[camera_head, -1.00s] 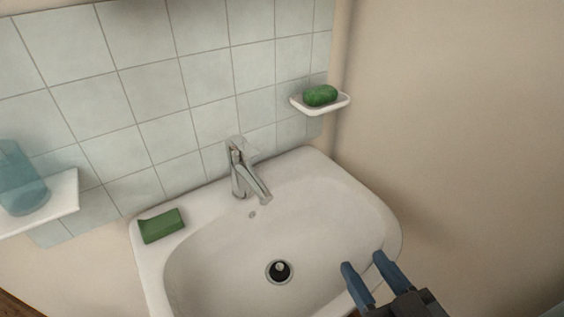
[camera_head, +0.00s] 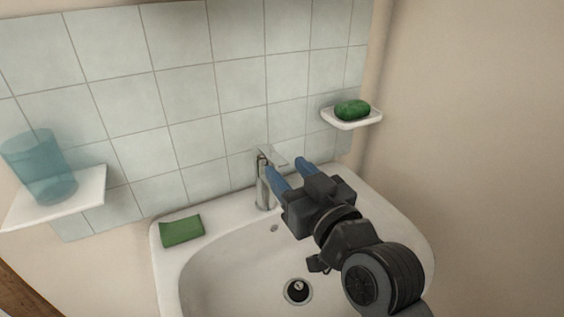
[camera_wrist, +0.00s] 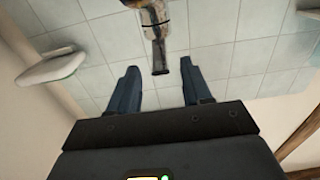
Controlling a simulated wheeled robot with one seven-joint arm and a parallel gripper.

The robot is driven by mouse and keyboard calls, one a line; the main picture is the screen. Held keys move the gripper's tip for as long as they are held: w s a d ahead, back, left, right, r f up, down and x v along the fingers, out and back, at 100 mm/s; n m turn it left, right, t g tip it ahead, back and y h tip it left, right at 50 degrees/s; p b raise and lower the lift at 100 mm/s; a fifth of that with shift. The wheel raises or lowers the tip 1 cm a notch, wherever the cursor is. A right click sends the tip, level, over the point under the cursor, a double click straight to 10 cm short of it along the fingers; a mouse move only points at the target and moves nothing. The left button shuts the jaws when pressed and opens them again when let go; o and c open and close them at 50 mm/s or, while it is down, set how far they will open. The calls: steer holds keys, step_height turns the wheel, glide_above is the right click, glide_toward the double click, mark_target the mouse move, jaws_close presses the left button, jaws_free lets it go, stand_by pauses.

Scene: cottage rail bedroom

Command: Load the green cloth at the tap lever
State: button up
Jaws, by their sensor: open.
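The green cloth (camera_head: 182,231) is a small folded-looking green block lying on the left back corner of the sink rim. The chrome tap (camera_head: 263,185) stands at the back of the sink, with its tap lever (camera_head: 272,158) on top. My gripper (camera_head: 286,168) is open and empty, its blue fingers pointing at the tap near lever height. In the wrist view the lever (camera_wrist: 160,66) shows between the two finger tips; I cannot tell whether they touch it. My gripper hides part of the tap spout in the head view.
The white sink (camera_head: 225,275) has an open drain (camera_head: 298,290). A wall dish (camera_head: 352,122) holds green soap (camera_head: 352,109) at right. A white shelf (camera_head: 85,190) with a blue cup (camera_head: 40,168) is at left. Tiled wall (camera_head: 180,90) stands close behind the tap.

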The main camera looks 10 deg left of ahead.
mark_target(282, 162)
steer(key=shift+x, duration=1.6)
jaws_close()
